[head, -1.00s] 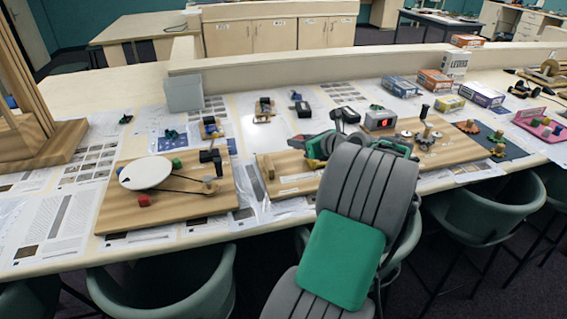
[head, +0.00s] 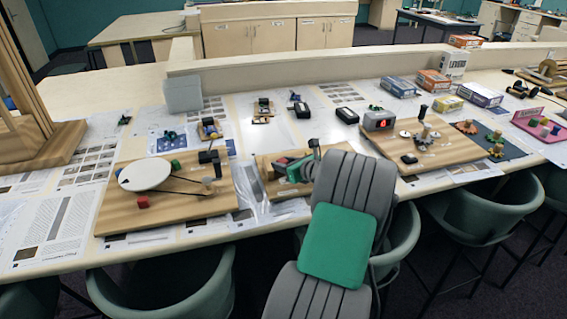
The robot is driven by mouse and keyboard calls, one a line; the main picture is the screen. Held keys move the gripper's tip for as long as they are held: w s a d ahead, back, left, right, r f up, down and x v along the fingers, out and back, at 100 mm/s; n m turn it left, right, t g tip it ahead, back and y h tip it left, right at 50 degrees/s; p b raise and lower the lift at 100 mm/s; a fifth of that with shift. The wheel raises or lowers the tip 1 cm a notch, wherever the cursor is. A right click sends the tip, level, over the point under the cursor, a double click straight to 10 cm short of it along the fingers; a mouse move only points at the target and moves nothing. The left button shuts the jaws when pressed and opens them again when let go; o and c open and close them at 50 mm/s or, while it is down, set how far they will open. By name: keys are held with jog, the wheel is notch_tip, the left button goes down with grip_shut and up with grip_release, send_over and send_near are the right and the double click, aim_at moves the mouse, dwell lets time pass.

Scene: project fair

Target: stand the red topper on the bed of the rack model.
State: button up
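A wooden board in the middle of the table (head: 264,187), partly hidden behind my arm, may be the rack model; its bed cannot be made out. My gripper (head: 283,168) is low over this board, seen small and from behind. A small patch of red shows at it, but I cannot tell whether that is the red topper or part of the gripper. Its finger opening is not clear. A small red block (head: 143,202) sits on the left board (head: 115,215), beside a white disc (head: 146,173); I cannot tell whether this is the topper.
A green block (head: 176,164) and dark posts stand on the left board. The right board (head: 450,150) carries gears, a knobbed post and a grey box (head: 379,121) with a red light. Small boxes (head: 398,87) stand at the back right. Chairs line the front edge.

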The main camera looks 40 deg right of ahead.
jog(key=shift+r, duration=0.1)
